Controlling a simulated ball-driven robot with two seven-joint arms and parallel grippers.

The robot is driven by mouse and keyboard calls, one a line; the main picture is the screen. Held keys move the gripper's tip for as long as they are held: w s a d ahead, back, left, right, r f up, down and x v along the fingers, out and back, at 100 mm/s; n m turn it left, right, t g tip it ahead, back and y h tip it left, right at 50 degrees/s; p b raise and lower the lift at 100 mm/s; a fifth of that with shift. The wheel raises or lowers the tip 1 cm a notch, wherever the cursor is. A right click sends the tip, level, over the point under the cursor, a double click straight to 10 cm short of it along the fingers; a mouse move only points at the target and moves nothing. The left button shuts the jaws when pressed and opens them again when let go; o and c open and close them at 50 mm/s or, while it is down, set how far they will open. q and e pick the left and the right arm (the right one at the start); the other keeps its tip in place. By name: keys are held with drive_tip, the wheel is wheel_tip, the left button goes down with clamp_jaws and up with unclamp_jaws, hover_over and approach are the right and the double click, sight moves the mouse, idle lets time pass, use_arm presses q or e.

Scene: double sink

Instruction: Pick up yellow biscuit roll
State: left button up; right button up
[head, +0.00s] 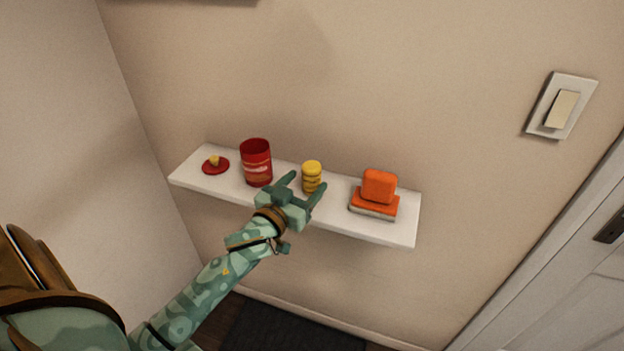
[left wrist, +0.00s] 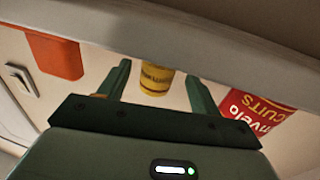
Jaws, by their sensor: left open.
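The yellow biscuit roll (head: 312,169) stands upright on the white wall shelf (head: 337,215), right of the red tin. My left gripper (head: 304,183) is open at the shelf's front edge, just in front of the roll. In the left wrist view, the yellow roll (left wrist: 156,79) shows between the two spread fingers (left wrist: 158,80), beyond their tips or level with them; I cannot tell the exact depth. The fingers show no grip on it. In the head view, the gripper covers the roll's lower part. My right gripper is in neither view.
A red biscuit tin (head: 257,163) stands left of the roll. A red lid (head: 222,168) with a small yellow knob lies further left. An orange block-shaped item (head: 379,186) sits at the right. The wall rises behind the shelf; a light switch (head: 561,106) is far right.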

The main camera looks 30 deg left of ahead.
sight(315, 174)
use_arm(q)
drive_tip(key=w+b, duration=0.1)
drive_tip(key=w, duration=0.3)
drive_tip(key=shift+w, duration=0.7)
drive_tip(key=c, duration=1.1)
drive_tip(key=shift+s+r, duration=0.1)
drive_tip(key=shift+r, duration=0.05)
